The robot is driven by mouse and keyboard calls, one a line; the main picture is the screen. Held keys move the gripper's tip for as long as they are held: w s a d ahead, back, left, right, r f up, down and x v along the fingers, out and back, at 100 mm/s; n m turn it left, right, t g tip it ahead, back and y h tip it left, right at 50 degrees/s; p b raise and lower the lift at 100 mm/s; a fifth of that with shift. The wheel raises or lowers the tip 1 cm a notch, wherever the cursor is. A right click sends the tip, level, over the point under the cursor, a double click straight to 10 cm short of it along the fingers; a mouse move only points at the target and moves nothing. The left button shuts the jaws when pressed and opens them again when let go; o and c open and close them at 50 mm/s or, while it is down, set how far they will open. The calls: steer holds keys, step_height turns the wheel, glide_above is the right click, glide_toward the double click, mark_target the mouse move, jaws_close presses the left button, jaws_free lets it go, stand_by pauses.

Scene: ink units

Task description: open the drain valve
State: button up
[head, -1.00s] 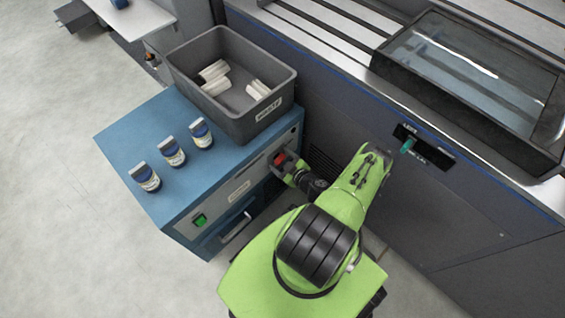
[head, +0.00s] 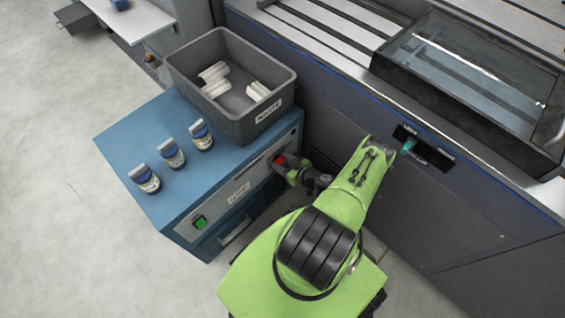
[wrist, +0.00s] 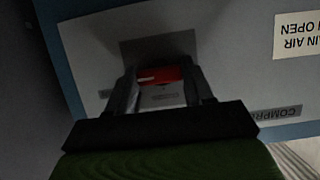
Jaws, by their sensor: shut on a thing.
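The drain valve shows as a red handle (head: 280,160) on the front of the blue cabinet (head: 240,170), near its right end. My gripper (head: 286,166) is at that front face, with its jaws around the red handle. In the wrist view the red handle (wrist: 160,74) sits between the two dark fingers of my gripper (wrist: 161,84), which are shut on it. The fingers hide part of the handle and its mount. A pale label (wrist: 300,35) beside it reads in part "AIN AIR" and "OPEN", upside down.
A grey waste bin (head: 210,108) with white rolls stands on the cabinet, beside several blue-labelled bottles (head: 171,154). A green switch (head: 200,222) is on the cabinet's front left. The large dark machine (head: 440,220) with a teal lever (head: 408,146) stands to the right.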

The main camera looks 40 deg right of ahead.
stand_by(0.3)
steer(key=o, duration=1)
steer(key=shift+o, duration=0.2)
steer(key=p+v, duration=0.5)
steer(key=v, duration=1)
steer(key=shift+s+r, duration=0.2)
steer(key=shift+s, duration=0.15)
steer(key=shift+d, duration=0.2)
